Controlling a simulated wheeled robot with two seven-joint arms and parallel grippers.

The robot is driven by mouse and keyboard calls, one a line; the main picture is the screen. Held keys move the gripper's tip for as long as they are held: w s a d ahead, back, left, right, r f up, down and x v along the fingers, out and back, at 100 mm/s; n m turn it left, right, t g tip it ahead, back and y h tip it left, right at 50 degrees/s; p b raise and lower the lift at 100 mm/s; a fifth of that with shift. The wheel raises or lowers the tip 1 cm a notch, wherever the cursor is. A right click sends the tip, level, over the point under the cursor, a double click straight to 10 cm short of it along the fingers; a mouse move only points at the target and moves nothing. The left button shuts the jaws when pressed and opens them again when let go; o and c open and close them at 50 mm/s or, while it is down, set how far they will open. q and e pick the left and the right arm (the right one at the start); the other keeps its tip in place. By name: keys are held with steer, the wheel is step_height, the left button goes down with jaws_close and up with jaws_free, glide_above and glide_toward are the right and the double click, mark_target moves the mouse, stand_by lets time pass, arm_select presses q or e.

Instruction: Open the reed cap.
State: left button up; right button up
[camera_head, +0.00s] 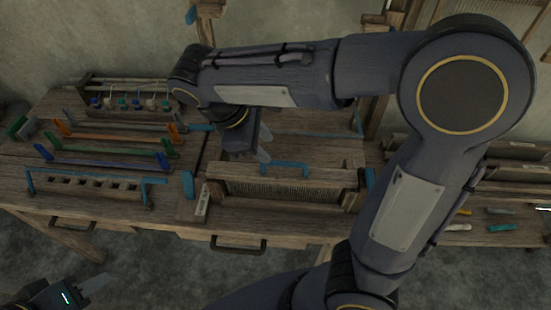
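The reed cap (325,173) is a wooden bar with a blue handle (288,165) on top. It lies along the top of the reed (290,190), whose fine upright teeth show below it, in the middle of the head view. My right gripper (264,147) hangs down just left of and behind the blue handle, apart from it; its pale fingertips look spread and empty. My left gripper (95,285) is low at the left, in front of the table, far from the cap.
My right arm covers much of the right side. On the left of the table are blue, green and orange-ended bars (110,160) and a rack of small bobbins (130,100). A drawer handle (238,245) juts from the front. Coloured sticks (500,228) lie at the right.

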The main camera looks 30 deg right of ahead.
mark_target(280, 162)
steer(key=x, duration=0.6)
steer(key=shift+d+f, duration=0.2)
steer(key=shift+f, duration=0.15)
jaws_close()
